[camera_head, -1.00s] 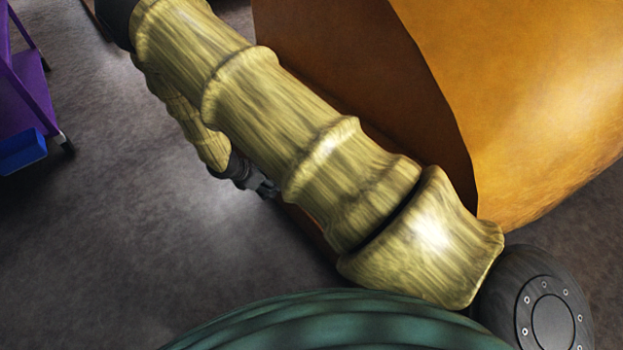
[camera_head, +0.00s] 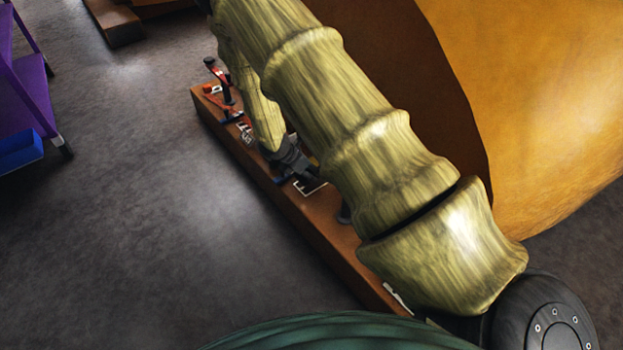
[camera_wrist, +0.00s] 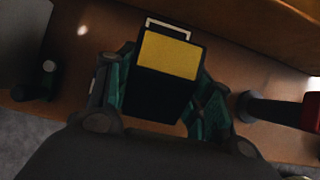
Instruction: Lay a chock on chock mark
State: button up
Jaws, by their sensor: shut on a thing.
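In the wrist view my gripper (camera_wrist: 162,95) is shut on a dark chock (camera_wrist: 165,90) with a yellow face, a green finger on either side of it. A white outline, apparently the chock mark (camera_wrist: 172,22), shows on the brown surface just past the chock's far edge. The chock covers the rest of it. In the head view my gripper (camera_head: 290,163) is low over the brown ledge (camera_head: 330,235), close beside a white outline (camera_head: 310,189). The chock is mostly hidden there by my arm. Whether the chock touches the ledge I cannot tell.
A red and black clamp-like fitting (camera_head: 222,82) stands at the ledge's far end. A dark post with a red part (camera_wrist: 265,108) is right of my gripper. A big orange casting (camera_head: 540,90) rises behind my arm. A purple cart (camera_head: 30,85) stands left; floor between is clear.

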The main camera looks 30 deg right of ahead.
jog(key=shift+d+f, duration=0.1)
jog(key=shift+d, duration=0.45)
jog(key=shift+f+b, duration=1.55)
jog(key=shift+f, duration=0.1)
jog(key=shift+f, duration=0.15)
jog(key=o, duration=1.2)
